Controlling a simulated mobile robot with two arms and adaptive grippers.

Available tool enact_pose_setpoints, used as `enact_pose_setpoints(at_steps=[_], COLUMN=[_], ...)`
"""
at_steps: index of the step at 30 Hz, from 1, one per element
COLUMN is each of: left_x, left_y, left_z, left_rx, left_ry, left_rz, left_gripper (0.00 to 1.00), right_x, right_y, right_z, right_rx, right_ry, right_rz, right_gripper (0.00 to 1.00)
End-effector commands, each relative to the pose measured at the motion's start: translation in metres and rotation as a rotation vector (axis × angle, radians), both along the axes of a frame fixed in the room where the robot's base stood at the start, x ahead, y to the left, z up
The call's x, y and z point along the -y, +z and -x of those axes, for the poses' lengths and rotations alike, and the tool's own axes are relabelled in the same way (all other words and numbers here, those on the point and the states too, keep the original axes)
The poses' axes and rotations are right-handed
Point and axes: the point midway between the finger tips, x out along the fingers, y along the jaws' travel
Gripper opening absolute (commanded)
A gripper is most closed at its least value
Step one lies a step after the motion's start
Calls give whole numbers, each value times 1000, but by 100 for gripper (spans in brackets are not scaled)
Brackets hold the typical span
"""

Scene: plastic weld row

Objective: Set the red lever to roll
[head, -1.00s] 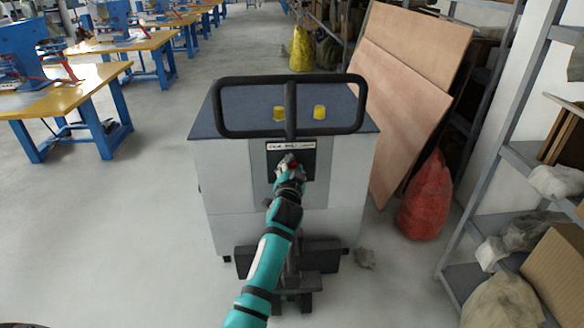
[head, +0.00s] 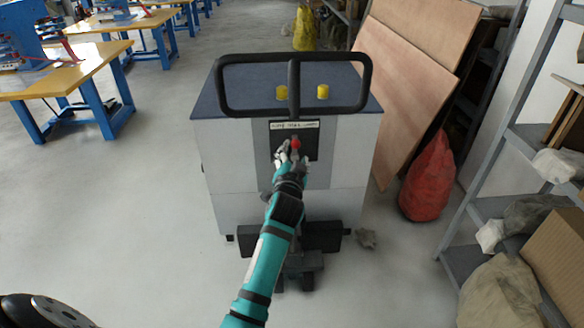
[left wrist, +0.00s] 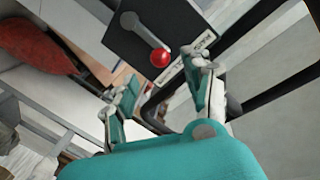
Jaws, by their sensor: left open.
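The red lever's ball knob (head: 296,143) stands in front of a black plate (head: 311,141) on the front of the grey cart. In the left wrist view the knob (left wrist: 160,57) sits at the end of a short grey arm, with the gripper fingers apart on either side of the view below it. A white label strip (head: 294,124) runs along the plate's top; its words are too small to read. My left gripper (head: 285,152) is open and empty, close to the knob at its lower left in the head view. I cannot tell whether it touches. My right gripper is out of view.
The cart (head: 232,160) has a black handle frame (head: 222,88) rising before its blue top, above the lever. Two yellow knobs (head: 322,92) stand on top. A red sack (head: 428,178) and leaning boards (head: 400,85) are at right.

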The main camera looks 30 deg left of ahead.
Motion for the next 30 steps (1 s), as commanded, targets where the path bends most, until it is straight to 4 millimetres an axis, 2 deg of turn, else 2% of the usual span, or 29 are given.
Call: enact_pose_setpoints(at_steps=[1, 6, 12, 28, 30], left_x=[5, 17, 24, 24, 26], left_y=[1, 4, 6, 7, 2], left_z=[11, 41, 58, 60, 60], left_rx=[1, 0, -1, 0, -8], left_ry=[-1, -1, 1, 0, -4], left_rz=[3, 1, 0, 0, 3], left_gripper=[51, 51, 51, 51, 51], right_x=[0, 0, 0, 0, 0], right_y=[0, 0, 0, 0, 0], right_z=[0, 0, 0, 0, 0], right_rx=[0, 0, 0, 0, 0], right_ry=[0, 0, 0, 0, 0], right_rz=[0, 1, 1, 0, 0], right_gripper=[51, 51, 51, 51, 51])
